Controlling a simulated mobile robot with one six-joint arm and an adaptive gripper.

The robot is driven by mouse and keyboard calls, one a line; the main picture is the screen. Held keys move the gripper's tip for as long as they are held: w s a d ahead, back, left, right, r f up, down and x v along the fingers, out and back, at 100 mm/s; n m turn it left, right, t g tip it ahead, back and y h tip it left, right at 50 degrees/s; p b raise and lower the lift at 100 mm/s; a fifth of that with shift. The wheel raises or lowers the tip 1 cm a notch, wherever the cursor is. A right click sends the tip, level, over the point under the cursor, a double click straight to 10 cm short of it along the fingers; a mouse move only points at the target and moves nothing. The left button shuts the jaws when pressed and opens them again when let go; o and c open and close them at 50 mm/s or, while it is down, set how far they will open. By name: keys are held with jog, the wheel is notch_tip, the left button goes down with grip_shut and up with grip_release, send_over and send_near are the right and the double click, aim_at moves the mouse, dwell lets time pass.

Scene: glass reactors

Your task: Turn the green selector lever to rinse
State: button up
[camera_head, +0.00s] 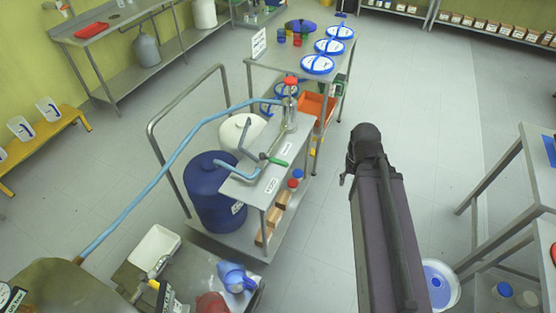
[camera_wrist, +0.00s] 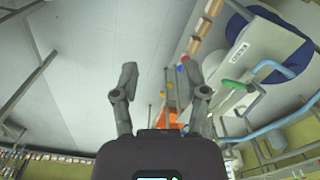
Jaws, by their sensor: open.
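The green selector lever (camera_head: 277,161) sits on the steel top of the cart in the middle of the head view, where blue hoses meet. It also shows in the wrist view (camera_wrist: 234,85), to the right of my gripper's fingers.
The cart carries a blue drum (camera_head: 212,190), a white vessel (camera_head: 240,133) and a tall push rail (camera_head: 187,105). A red-capped glass piece (camera_head: 290,95) stands at its far end. A table with blue-rimmed lids (camera_head: 318,64) stands behind. Floor right of the cart is open.

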aim_at(272, 160)
jog(key=shift+o, duration=0.8)
jog(key=w+a+f+n+t+y+b, duration=0.1)
jog(key=w+a+f+n+y+b, duration=0.3)
jog(key=f+b, duration=0.5)
jog(key=w+a+f+n+t+y+b, duration=0.1)
jog(key=w+a+f+n+y+b, duration=0.1)
jog(key=w+a+f+y+b, duration=0.65)
jog(key=w+d+f+n+t+y+b, duration=0.1)
jog(key=w+f+n+t+y+b, duration=0.3)
jog(key=b, duration=2.1)
jog(key=w+f+n, duration=0.2)
jog(key=w, duration=0.3)
jog(key=shift+d+f, duration=0.3)
jog(key=shift+f, duration=0.05)
jog(key=shift+y, duration=0.25)
jog(key=x, duration=1.3)
jog(key=shift+w+a, duration=0.15)
jog(key=shift+a, duration=0.2)
